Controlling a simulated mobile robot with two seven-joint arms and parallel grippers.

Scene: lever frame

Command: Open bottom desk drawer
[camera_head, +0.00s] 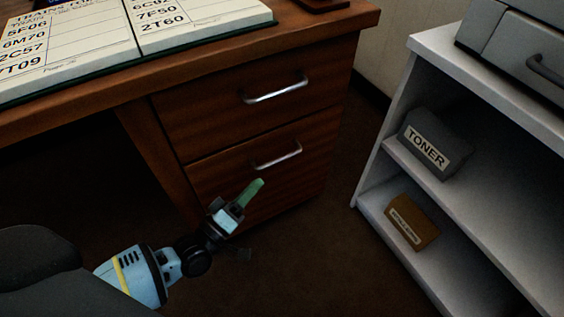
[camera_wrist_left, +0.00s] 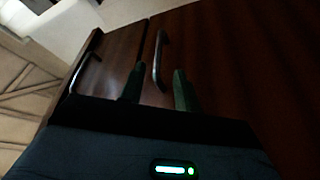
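The wooden desk has two drawers, both shut. The bottom drawer (camera_head: 290,175) has a silver bar handle (camera_head: 277,156); in the left wrist view this handle (camera_wrist_left: 159,60) shows beyond and between my fingertips. The top drawer (camera_head: 200,115) has a similar handle (camera_head: 275,90), which also shows at the left in the left wrist view (camera_wrist_left: 86,72). My left gripper (camera_head: 254,188) is in front of the bottom drawer, just below its handle. Its two green fingers (camera_wrist_left: 158,88) are apart with nothing held. I cannot tell any contact with the handle. My right gripper is not in view.
A light grey shelf (camera_head: 372,200) stands right of the desk, with a toner box (camera_head: 428,147) and a brown box (camera_head: 411,222). A grey machine (camera_head: 520,50) sits on top. An open book (camera_head: 100,40) lies on the desk. Dark floor is clear between desk and shelf.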

